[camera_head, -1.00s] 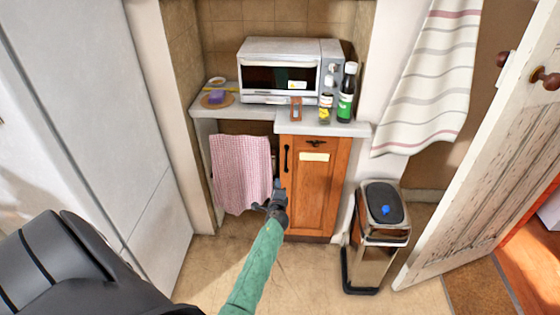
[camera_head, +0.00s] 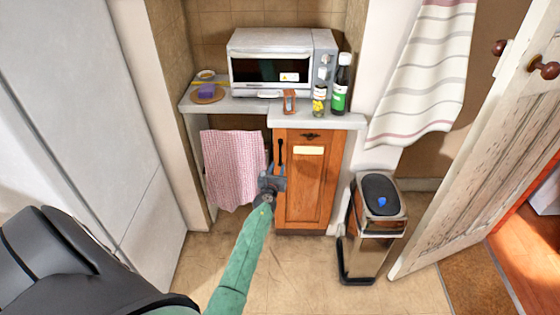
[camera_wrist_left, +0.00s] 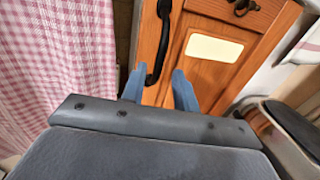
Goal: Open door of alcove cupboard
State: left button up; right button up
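The alcove cupboard's orange-brown wooden door (camera_head: 312,190) is closed under the counter. A black vertical handle (camera_head: 281,152) is on its left side; it also shows in the left wrist view (camera_wrist_left: 164,38). My left gripper (camera_head: 274,171) is in front of the door's left edge, at the handle's lower end. In the left wrist view its two blue fingers (camera_wrist_left: 159,74) are apart, with the handle's lower end seen between them. I cannot tell whether they touch it. My right gripper is not in view.
A pink checked cloth (camera_head: 234,168) hangs just left of the door. A metal bin (camera_head: 368,240) stands on the floor to the right. A toaster oven (camera_head: 270,62) and bottles (camera_head: 341,88) stand on the counter (camera_head: 300,119). The floor before the cupboard is clear.

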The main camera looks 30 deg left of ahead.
aim_at(280, 161)
pick_arm(q)
jog(key=x, duration=0.5)
jog(key=shift+w+a, duration=0.2)
jog(key=shift+w, duration=0.2)
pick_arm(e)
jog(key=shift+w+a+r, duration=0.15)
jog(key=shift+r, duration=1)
pick_arm(q)
grip_shut()
